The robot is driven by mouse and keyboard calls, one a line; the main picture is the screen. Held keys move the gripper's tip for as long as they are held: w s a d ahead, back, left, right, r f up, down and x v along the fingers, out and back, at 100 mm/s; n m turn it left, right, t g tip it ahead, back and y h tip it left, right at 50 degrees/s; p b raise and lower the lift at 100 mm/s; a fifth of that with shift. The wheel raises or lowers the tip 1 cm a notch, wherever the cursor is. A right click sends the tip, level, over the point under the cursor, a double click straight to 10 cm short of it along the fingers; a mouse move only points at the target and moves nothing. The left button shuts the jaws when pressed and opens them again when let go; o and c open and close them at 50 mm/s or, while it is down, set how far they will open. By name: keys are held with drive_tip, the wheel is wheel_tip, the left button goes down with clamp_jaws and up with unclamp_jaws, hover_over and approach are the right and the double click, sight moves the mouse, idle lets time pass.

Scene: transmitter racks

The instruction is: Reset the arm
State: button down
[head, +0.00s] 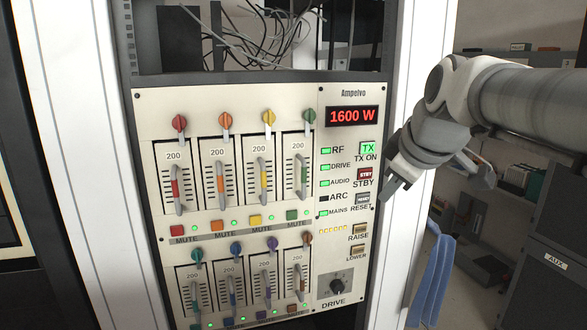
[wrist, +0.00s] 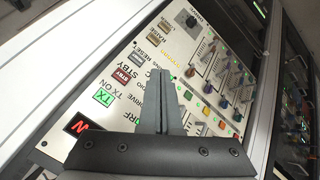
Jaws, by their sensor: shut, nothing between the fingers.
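My arm (head: 505,95) reaches in from the right in the head view, bent at the elbow and wrist. My gripper (head: 388,196) points down and left, in front of the right edge of the transmitter panel (head: 222,132), beside the RESET button (head: 362,198). In the wrist view my gripper (wrist: 163,76) has its fingers together and empty, over the tilted panel (wrist: 140,57). Whether the fingertips touch the panel cannot be told. The fingers hide part of the panel's indicator column in the wrist view.
The display (head: 355,116) reads 1600 W. The TX ON button (head: 368,148) is lit green; the STBY button (head: 365,173) is dark red. The ARC lamp (head: 324,198) is dark. A white rack post (head: 393,245) borders the panel. A blue cloth (head: 433,275) hangs at right.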

drive_tip(key=s+a+f+m+g, duration=0.1)
drive_tip(key=s+f+m, duration=0.4)
drive_tip(key=s, duration=0.5)
drive_tip(key=s+a+f+m+g, duration=0.1)
drive_tip(key=s+f+m, duration=0.3)
drive_tip(key=s+f, duration=0.5)
drive_tip(key=shift+s+a+f+m+g+h, duration=0.3)
drive_tip(key=shift+s+f+m, duration=0.1)
drive_tip(key=shift+f, duration=0.25)
